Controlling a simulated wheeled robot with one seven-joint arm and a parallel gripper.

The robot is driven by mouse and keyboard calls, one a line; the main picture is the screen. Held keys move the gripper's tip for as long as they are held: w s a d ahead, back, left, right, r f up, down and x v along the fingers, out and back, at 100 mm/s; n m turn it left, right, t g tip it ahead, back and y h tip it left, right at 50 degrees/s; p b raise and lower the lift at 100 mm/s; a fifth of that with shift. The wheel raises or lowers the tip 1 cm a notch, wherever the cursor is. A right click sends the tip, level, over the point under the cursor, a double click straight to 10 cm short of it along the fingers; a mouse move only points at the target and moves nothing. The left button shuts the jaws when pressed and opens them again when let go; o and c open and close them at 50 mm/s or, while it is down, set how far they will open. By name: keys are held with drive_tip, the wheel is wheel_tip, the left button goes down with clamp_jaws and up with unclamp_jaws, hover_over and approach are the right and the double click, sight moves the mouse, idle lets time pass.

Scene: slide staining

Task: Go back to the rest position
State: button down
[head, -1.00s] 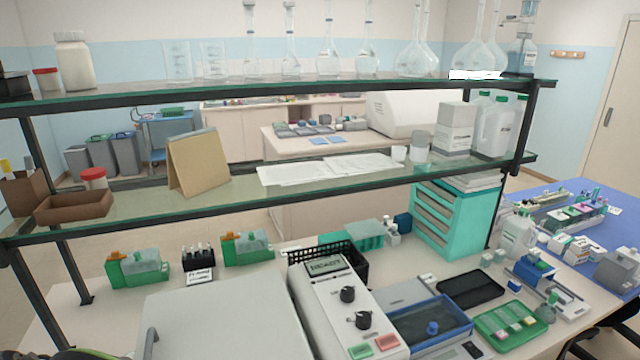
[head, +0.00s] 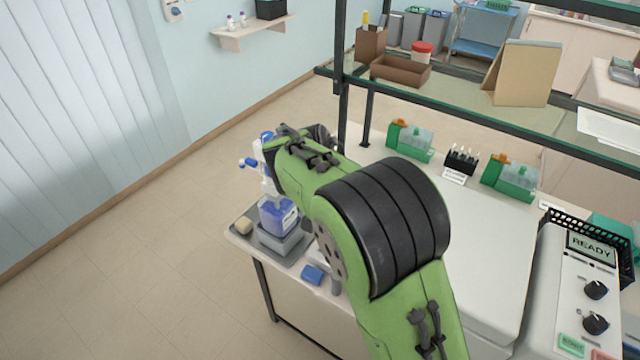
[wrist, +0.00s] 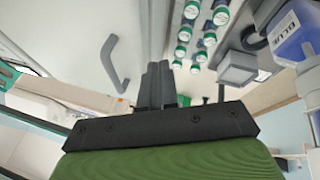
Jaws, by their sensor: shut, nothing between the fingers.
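My gripper (wrist: 158,82) shows in the wrist view with its two dark fingers together and nothing between them. In the head view my green and black arm reaches from the bottom over the left end of the bench. Its far end is beside the blue bottle (head: 277,215), and the fingertips cannot be made out there. In the wrist view the fingers point over a pale surface, with a grey handle (wrist: 113,65) on the left and several green-capped vials (wrist: 192,38) on the right.
The bottle, labelled BLUE, stands on a grey device (head: 284,241) at the bench's left corner. A blue block (head: 312,275) lies nearby. A shelf post (head: 341,90) rises behind my arm. A machine reading READY (head: 590,247) stands at right. Open floor lies left.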

drive_tip(key=w+a+r+p, duration=0.1)
drive_tip(key=w+a+r, duration=0.1)
drive_tip(key=a, duration=0.3)
drive_tip(key=s+d+r+n+t+y+b, duration=0.1)
drive_tip(key=s+d+r+y, duration=0.15)
drive_tip(key=s+d, duration=0.45)
drive_tip(key=s+d+r+n+y+b, duration=0.1)
drive_tip(key=s+d+r+b, duration=0.1)
drive_tip(key=s+d+r, duration=0.35)
drive_tip(key=s+f+t, duration=0.1)
drive_tip(key=s+f, duration=0.1)
drive_tip(key=s, duration=0.5)
drive_tip(key=s+d+f+n+t+y+b, duration=0.1)
drive_tip(key=s+f, duration=0.2)
drive_tip(key=s, duration=0.4)
drive_tip(key=shift+s+f+n, duration=0.15)
drive_tip(key=shift+f+n, duration=0.05)
drive_tip(key=shift+n, duration=0.1)
drive_tip(key=shift+d, duration=0.15)
idle(0.3)
